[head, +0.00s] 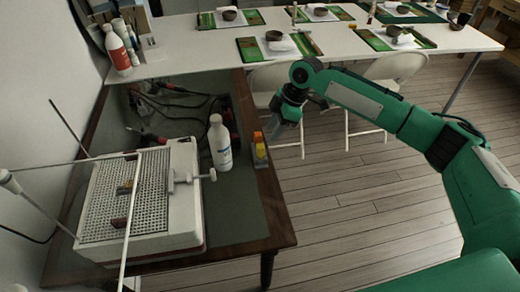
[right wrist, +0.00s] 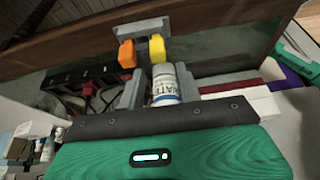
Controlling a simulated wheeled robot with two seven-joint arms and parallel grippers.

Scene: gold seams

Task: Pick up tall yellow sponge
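A yellow block (head: 260,150), which looks like the sponge, sits near the right edge of the wood-framed table. An orange block (head: 257,136) is right next to it. In the right wrist view the yellow block (right wrist: 157,48) and the orange block (right wrist: 127,54) sit side by side at a grey holder (right wrist: 145,29). My right gripper (head: 273,128) is above and just right of the blocks. Its two grey fingers (right wrist: 161,72) are apart, with the blocks beyond their tips and no sponge held. My left gripper is not in view.
A white bottle (head: 220,142) stands left of the blocks; it shows between the fingers in the wrist view (right wrist: 165,85). A white perforated box (head: 150,195) with thin rods takes up the table's left. Cables and tools lie behind. A white table (head: 190,55) stands at the back.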

